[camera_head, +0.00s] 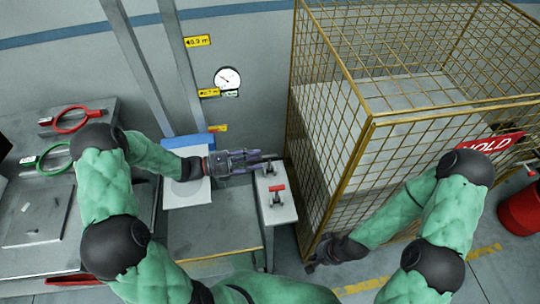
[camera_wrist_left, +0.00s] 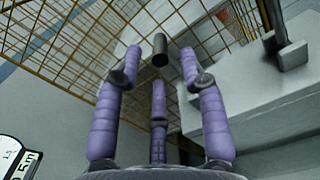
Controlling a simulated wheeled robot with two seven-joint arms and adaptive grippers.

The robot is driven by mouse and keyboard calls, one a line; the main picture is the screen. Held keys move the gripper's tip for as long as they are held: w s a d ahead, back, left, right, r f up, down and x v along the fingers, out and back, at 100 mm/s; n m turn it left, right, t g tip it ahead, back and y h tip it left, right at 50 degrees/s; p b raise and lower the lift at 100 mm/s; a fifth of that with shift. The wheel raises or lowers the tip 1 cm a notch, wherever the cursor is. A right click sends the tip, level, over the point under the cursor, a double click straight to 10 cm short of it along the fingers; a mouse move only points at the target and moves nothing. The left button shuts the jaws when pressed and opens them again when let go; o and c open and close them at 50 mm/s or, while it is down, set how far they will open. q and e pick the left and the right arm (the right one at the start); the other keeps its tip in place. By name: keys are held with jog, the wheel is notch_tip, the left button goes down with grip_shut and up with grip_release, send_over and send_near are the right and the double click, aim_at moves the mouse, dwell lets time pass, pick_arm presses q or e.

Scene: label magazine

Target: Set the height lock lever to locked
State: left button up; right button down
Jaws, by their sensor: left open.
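A grey lever box (camera_head: 284,211) stands left of the wire cage. A red-handled lever (camera_head: 277,188) rises from its top. My left gripper (camera_head: 272,158), with purple fingers, reaches over the back end of this box, behind the red handle. In the left wrist view its fingers (camera_wrist_left: 160,65) are spread apart. A short dark cylinder (camera_wrist_left: 160,49) shows between the fingertips; I cannot tell whether they touch it. Another dark lever-like part (camera_wrist_left: 289,54) stands at the upper right there. Which lever is the height lock is unclear. My right gripper (camera_head: 318,263) is low by the cage; its jaws are unclear.
The yellow wire cage (camera_head: 345,110) with pale blocks inside stands close to the right of the lever box. A red sign (camera_head: 492,143) reading HOLD hangs on it. A round gauge (camera_head: 228,78) is on the wall. Red (camera_head: 72,120) and green (camera_head: 50,156) rings lie at left.

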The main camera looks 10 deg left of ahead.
aim_at(270, 155)
pick_arm(q)
jog(key=x, duration=0.5)
jog(key=shift+w+d, duration=0.15)
jog(key=shift+d, duration=0.15)
grip_shut()
